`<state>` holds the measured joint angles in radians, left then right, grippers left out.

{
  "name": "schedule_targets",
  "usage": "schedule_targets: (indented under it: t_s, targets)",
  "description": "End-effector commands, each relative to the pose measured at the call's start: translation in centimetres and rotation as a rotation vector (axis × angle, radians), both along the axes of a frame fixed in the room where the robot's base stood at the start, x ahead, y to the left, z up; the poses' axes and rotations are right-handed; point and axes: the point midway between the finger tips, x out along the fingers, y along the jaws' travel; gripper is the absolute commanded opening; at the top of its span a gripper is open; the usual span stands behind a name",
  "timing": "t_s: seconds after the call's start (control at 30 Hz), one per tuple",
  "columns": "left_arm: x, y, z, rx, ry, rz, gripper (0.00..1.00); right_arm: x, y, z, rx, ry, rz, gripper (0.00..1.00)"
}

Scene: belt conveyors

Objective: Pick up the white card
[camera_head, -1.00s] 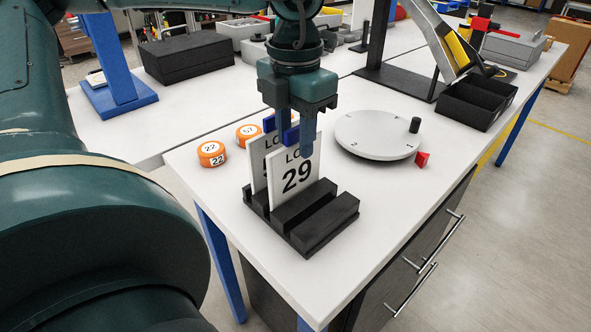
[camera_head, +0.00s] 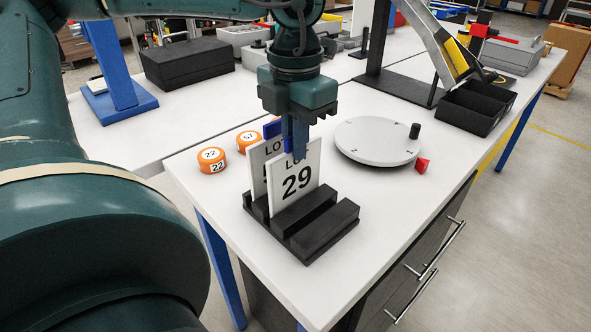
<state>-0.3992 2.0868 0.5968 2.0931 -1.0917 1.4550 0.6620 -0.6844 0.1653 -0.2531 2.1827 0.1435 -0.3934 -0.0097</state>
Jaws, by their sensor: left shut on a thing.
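Two white cards stand upright, one behind the other, in a slotted black rack on the near table. The front white card (camera_head: 296,187) reads 29; the rear white card (camera_head: 259,158) is mostly hidden behind it. The black rack (camera_head: 325,233) has a free slot in front. My left gripper (camera_head: 284,138) points down over the cards' top edges and is shut on a white card. My right gripper is not in view.
Two orange pucks (camera_head: 211,160) lie left of the rack. A grey round turntable (camera_head: 375,141) with a black knob and a red pointer (camera_head: 421,165) is to the right. A black bin (camera_head: 472,110) stands behind it. The table front is clear.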

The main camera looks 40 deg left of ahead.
Motion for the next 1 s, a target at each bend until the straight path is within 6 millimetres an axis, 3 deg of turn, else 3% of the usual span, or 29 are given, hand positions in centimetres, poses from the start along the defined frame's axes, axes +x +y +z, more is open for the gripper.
schedule_targets:
  t_s: [0.17, 0.37, 1.0]
  targets:
    - [0.0, 0.0, 0.3, 0.0, -0.001, 0.0, 0.0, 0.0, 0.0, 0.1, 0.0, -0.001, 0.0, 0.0]
    - [0.1, 0.0, 2.1, 0.002, -0.004, 0.001, 0.0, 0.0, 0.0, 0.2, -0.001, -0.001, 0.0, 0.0]
    - [0.0, -0.1, 15.4, 0.001, -0.003, 0.0, 0.0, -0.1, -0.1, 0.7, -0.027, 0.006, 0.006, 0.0]
